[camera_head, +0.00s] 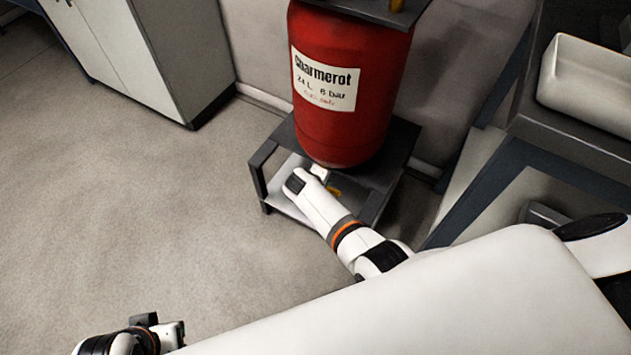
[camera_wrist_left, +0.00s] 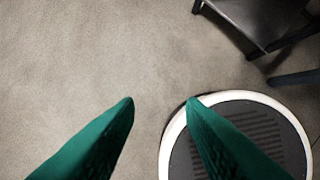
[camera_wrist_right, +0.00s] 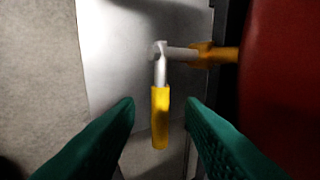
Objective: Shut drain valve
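The drain valve shows in the right wrist view as a grey metal pipe and stem with a yellow lever handle (camera_wrist_right: 160,115). Its pipe comes from a yellow fitting (camera_wrist_right: 215,55) beside the red tank (camera_head: 350,100). The handle points down the picture, across the line of the pipe. My right gripper (camera_wrist_right: 160,102) is open, with one green finger on each side of the handle and visible gaps to both. In the head view my right arm reaches under the tank and hides most of the valve. My left gripper (camera_wrist_left: 160,102) is open and empty above the floor.
The tank stands on a dark metal stand (camera_head: 258,170) with a pale lower plate. A bench with a white basin (camera_head: 585,80) is at the right. A grey-white cabinet (camera_head: 150,55) stands at the back left. The floor at left is clear.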

